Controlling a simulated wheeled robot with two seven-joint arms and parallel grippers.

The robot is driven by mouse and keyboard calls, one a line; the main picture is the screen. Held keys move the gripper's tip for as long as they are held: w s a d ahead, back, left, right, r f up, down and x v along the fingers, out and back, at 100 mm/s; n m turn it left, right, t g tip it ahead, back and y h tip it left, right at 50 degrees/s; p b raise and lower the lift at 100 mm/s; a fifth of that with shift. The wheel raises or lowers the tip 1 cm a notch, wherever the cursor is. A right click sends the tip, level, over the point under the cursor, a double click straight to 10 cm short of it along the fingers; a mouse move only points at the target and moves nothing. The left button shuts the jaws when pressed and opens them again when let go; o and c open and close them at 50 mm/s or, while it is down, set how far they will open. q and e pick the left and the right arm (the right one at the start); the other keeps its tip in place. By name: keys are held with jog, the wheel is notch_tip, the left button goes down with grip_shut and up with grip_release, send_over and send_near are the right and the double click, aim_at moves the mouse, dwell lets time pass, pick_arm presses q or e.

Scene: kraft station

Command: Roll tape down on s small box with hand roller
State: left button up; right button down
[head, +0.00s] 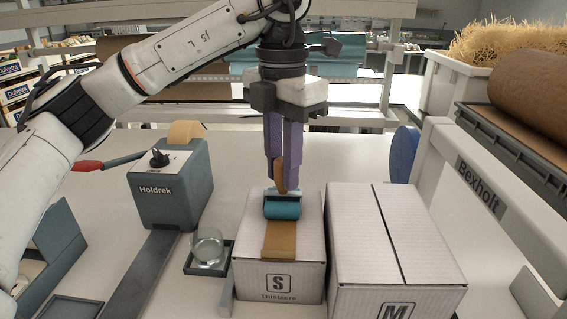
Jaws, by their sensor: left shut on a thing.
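The small box (293,267), white with an S on its front, stands closed on the white table. A brown tape strip (280,241) runs along its top toward the front edge. The hand roller has a teal cylinder (282,208) and a brown handle (280,175). My left gripper (279,165), with purple fingers, is shut on the handle from above. The roller is over the tape on the box's top and appears to touch it. The tape behind the roller is hidden. My right gripper is not in view.
A larger box (388,245) marked M stands close on the right. On the left are a Holdrek tape dispenser (170,188) and a glass (208,246) on a small dark tray. A Bexholt paper-roll stand (480,187) borders the right side.

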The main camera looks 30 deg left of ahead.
pick_arm(q)
jog(key=shift+s+d+f+b, duration=0.1)
jog(key=shift+s+d+b, duration=0.2)
jog(key=shift+s, duration=0.25)
jog(key=shift+s+d+b, duration=0.25)
jog(key=shift+s, duration=0.3)
jog(key=shift+s+d, duration=0.25)
jog(key=shift+s, duration=0.3)
jog(key=shift+s+d, duration=0.25)
jog(key=shift+s, duration=0.25)
jog(key=shift+s, duration=0.1)
jog(key=shift+s+d+b, duration=0.15)
jog(key=shift+s+d, duration=0.15)
jog(key=shift+s, duration=0.3)
jog(key=shift+s+d+b, duration=0.1)
jog(key=shift+s+d, duration=0.2)
jog(key=shift+s, duration=0.35)
jog(key=shift+s+d+b, duration=0.15)
jog(key=shift+s+d, duration=0.15)
jog(key=shift+s, duration=0.3)
notch_tip(320, 180, up, 6)
jog(key=p, duration=0.4)
